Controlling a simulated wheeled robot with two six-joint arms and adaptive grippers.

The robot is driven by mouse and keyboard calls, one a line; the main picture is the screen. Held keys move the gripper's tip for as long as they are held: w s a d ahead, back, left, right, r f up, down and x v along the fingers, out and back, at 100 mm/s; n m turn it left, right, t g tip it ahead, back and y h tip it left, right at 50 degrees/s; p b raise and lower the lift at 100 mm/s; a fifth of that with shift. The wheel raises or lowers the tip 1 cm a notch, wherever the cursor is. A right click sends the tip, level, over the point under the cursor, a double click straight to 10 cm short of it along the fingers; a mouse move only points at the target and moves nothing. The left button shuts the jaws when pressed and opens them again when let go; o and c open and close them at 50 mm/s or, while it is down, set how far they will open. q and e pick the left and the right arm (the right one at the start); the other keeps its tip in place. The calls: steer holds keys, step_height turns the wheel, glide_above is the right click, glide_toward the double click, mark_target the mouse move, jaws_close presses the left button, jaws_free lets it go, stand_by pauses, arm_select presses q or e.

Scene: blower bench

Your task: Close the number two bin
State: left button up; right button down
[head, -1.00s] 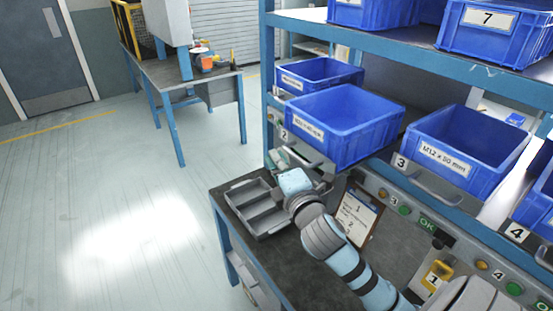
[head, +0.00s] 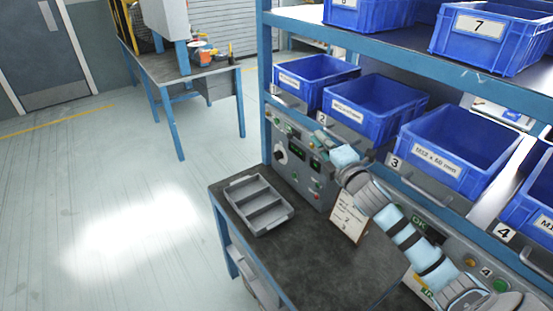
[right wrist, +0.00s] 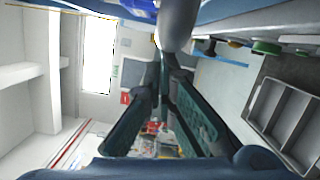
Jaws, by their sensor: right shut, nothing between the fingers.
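The number two bin (head: 378,122) is a blue open-topped bin with a white label, on the middle shelf behind the "2" tag (head: 322,118). Its front is about in line with the neighbouring bins. My right gripper (head: 327,138) is just below and in front of that bin's front edge, its fingers small and partly blended with the panel behind. In the right wrist view its dark fingers (right wrist: 163,68) come together with nothing between them, and a grey rounded bar is close beyond the tips. I cannot tell whether they touch it. My left gripper is out of view.
Bin one (head: 318,72) and bin three (head: 455,150) flank it, with grey handles along the shelf front. A grey divided tray (head: 259,204) lies on the bench (head: 300,262). A clipboard (head: 349,212) and a button panel (head: 290,160) stand below the shelf.

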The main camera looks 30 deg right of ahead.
steer(key=shift+d, duration=0.15)
stand_by(0.3)
steer(key=s+a+f+b, duration=0.1)
steer(key=s+a, duration=0.3)
steer(key=s, duration=0.6)
steer(key=shift+s+a, duration=0.25)
steer(key=shift+a, duration=0.15)
steer(key=shift+f, duration=0.15)
